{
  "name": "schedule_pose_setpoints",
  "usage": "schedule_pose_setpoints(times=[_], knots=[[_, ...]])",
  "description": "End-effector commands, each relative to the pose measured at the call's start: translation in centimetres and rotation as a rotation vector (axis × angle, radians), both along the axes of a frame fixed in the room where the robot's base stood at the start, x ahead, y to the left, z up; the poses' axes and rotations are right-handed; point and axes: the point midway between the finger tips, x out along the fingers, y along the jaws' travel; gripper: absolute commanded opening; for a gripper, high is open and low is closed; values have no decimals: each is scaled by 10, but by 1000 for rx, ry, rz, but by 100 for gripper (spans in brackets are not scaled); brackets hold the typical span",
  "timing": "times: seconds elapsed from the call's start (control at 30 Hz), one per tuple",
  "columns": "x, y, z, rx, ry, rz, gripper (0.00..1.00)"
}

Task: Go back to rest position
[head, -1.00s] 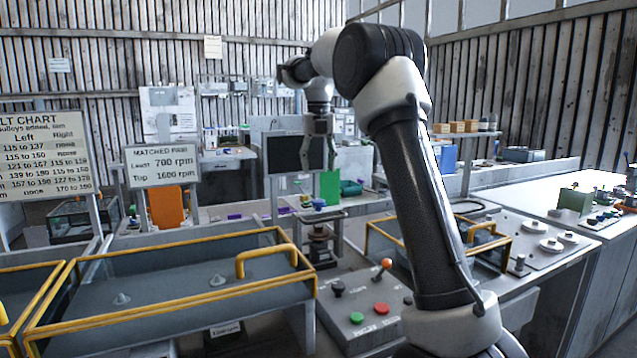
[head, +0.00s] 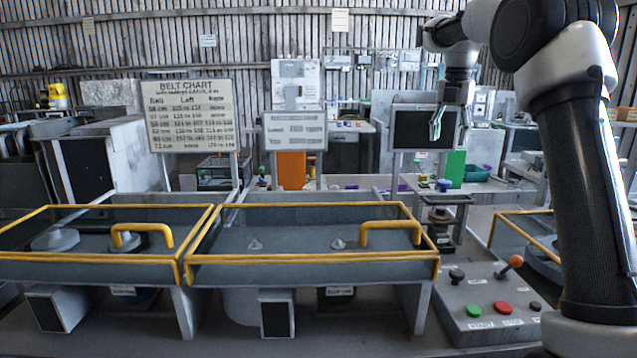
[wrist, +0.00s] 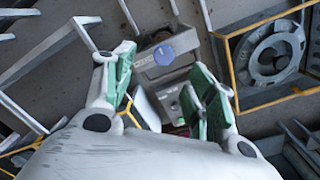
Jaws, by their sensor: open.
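My gripper (head: 451,122) hangs from the raised arm at the upper right of the head view, fingers pointing down. It is open and empty, in front of the dark screen (head: 423,128). In the wrist view the green-padded fingers of my gripper (wrist: 165,95) stand apart with nothing between them. Beyond them, lower down, is a grey device with a blue knob (wrist: 165,53).
Yellow-railed glass guards (head: 310,262) cover the bench in front. A control box (head: 490,300) with green and red buttons and an orange-tipped lever stands beneath my arm. A belt chart (head: 192,120) stands at left. Air around the gripper looks clear.

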Motion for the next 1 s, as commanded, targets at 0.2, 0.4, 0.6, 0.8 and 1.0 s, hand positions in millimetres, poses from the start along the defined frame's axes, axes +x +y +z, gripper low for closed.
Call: schedule_pose_setpoints(times=[0.2,0.4,0.6,0.8,1.0], knots=[[-23,1,-54,26,28,-733,56],[-93,5,-69,69,0,-1421,56],[-207,12,-79,172,-45,-2070,56],[-318,16,-102,299,-73,-2400,56],[-388,19,-118,396,-108,-2392,56]])
